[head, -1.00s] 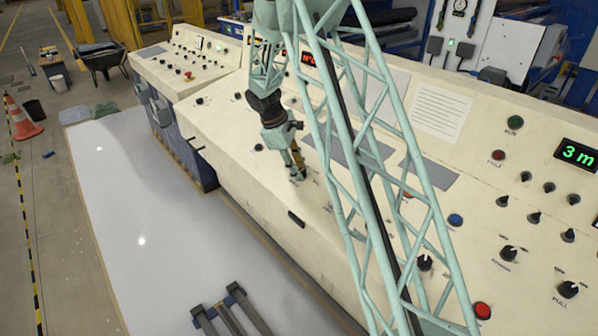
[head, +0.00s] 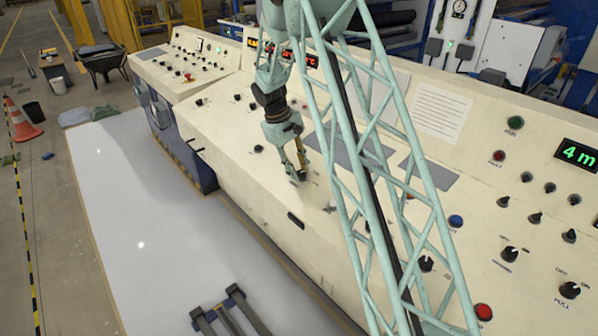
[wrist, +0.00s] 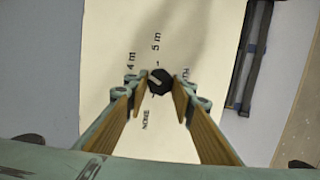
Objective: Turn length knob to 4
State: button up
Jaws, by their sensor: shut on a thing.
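The length knob (wrist: 159,81) is a small black dial with a pale pointer mark, on the cream panel. In the wrist view its pointer leans up and left, toward the "4 m" label (wrist: 131,62). A "5 m" label (wrist: 156,42) is above it and "NONE" below. My gripper (wrist: 160,86) has its fingers on both sides of the knob and is shut on it. In the head view my gripper (head: 300,176) reaches down to the panel and mostly hides the knob. The green display (head: 578,154) reads "4 m".
Other knobs and buttons stand on the console, including a blue button (head: 456,221) and a red button (head: 484,312). A white sheet (head: 442,115) lies on the upper panel. My lattice arm link crosses the console's middle.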

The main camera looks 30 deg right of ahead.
jog(key=o, duration=0.8)
jog(key=shift+o, duration=0.2)
jog(key=shift+r, duration=0.1)
jog(key=v, duration=1.1)
jog(key=shift+r, duration=0.35)
jog(key=shift+w+a, duration=0.1)
jog(key=shift+a, duration=0.05)
